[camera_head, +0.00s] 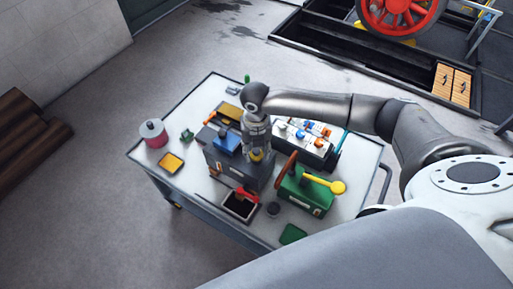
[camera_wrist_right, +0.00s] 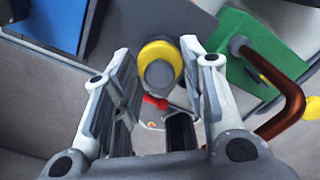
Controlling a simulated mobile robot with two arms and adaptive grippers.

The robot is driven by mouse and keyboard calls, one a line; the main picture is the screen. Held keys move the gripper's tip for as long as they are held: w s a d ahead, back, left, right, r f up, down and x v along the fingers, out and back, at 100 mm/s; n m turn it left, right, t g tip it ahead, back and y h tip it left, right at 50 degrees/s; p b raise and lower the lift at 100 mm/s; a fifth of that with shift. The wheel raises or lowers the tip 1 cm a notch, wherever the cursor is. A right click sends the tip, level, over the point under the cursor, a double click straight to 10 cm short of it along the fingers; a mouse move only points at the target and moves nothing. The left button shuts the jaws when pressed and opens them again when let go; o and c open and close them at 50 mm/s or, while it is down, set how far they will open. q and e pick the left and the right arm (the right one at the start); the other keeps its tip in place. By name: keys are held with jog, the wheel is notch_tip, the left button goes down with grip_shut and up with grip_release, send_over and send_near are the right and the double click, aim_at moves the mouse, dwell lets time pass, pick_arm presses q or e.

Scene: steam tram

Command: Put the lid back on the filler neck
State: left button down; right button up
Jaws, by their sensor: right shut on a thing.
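My right gripper (camera_head: 257,147) points down over the dark grey box (camera_head: 232,172) in the middle of the cart. It is shut on a round yellow lid with a grey knob (camera_wrist_right: 160,62), which sits between the fingertips in the wrist view. The lid also shows as a small yellow spot under the gripper (camera_head: 256,156) in the head view. I cannot make out the filler neck, nor whether the lid touches the box. My left gripper is out of view.
A green box with a brown-red lever (camera_head: 300,193) and a yellow-knobbed lever stands close to the right. A blue block (camera_head: 227,141) is left of the gripper. An open dark tray with a red part (camera_head: 240,207) lies in front. A pink can (camera_head: 153,134) stands far left.

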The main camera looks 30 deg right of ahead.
dwell(0.4)
jog(key=o, duration=1)
jog(key=shift+o, duration=0.6)
jog(key=o, duration=0.4)
jog(key=shift+r+p, duration=3.55)
jog(key=shift+p, duration=0.3)
